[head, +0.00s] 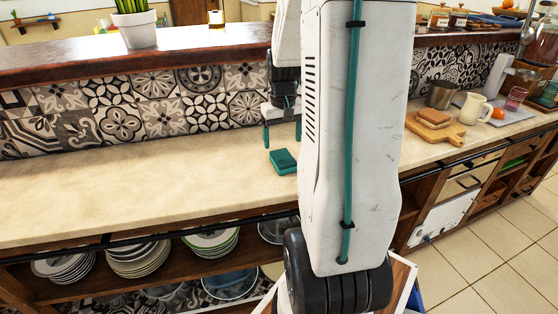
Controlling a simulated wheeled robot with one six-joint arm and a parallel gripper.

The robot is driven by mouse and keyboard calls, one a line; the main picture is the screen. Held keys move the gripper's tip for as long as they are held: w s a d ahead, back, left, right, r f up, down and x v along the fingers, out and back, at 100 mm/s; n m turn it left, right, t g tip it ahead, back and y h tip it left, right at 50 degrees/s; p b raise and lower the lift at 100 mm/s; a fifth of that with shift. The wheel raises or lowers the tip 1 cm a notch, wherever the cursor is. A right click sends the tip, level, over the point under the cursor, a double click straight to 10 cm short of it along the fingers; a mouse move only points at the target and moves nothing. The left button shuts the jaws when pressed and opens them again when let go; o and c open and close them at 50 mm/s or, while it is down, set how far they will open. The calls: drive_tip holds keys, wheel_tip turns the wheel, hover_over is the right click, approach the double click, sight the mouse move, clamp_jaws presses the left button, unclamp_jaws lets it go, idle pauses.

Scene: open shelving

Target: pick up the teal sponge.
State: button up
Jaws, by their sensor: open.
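The teal sponge (283,161) lies flat on the pale counter (130,195), just left of my arm in the head view. It has a darker green top and a teal side. My gripper (282,136) is behind the sponge in the picture and above the counter, with its two teal fingers pointing down. The fingers are apart and nothing is between them. My large white arm link hides the counter to the right of the sponge and part of the wrist.
A patterned tile wall (140,112) with a wooden ledge (100,68) rises behind the counter. To the right stand a cutting board (446,132) with bread, a metal pot (440,95) and a cream jug (475,108). Plates (139,260) fill the shelf below. The left counter is clear.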

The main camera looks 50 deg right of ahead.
sight(283, 157)
wheel_tip(283, 157, down, 8)
drive_tip(key=shift+s+a+r, duration=0.1)
drive_tip(key=shift+r, duration=0.15)
drive_tip(key=shift+c, duration=0.3)
drive_tip(key=c, duration=1.1)
drive_tip(key=shift+r, duration=0.1)
